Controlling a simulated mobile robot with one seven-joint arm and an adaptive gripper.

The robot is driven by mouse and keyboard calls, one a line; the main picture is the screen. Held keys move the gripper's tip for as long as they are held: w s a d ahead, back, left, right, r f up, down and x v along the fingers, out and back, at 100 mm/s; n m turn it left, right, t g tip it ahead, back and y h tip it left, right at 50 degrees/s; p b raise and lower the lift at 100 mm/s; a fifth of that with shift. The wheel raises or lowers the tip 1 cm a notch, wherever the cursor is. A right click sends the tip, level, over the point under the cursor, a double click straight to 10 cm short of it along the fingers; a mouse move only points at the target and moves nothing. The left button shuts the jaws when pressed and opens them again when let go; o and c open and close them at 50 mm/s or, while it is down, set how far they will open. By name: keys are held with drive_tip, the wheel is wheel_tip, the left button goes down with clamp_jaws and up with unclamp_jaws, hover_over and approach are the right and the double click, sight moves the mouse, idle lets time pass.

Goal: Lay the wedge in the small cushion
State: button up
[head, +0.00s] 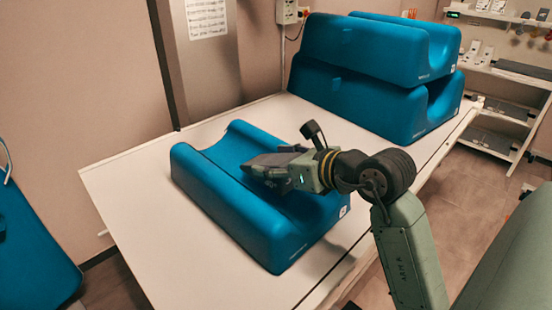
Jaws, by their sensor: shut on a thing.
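The small blue cushion (228,208) lies on the white table, with a raised ridge along each long side and a hollow between them. My gripper (280,174) reaches in from the right, over the cushion's hollow. It is shut on a dark grey piece, the wedge (262,160), which lies in or just above the hollow. I cannot tell whether the wedge touches the cushion. The gripper fingers blend with the dark piece, and its underside is hidden.
Two larger blue cushions (345,97) are stacked at the back of the white table (128,190). A shelf (505,70) with small items stands at the back right. Another blue pad (30,250) is at the left edge. The table is bare left of the small cushion.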

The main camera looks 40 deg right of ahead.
drive_tip(key=shift+f, duration=0.25)
drive_tip(key=shift+f+b, duration=0.65)
drive_tip(key=shift+b, duration=0.5)
drive_tip(key=o, duration=1.2)
drive_tip(key=shift+r, duration=0.1)
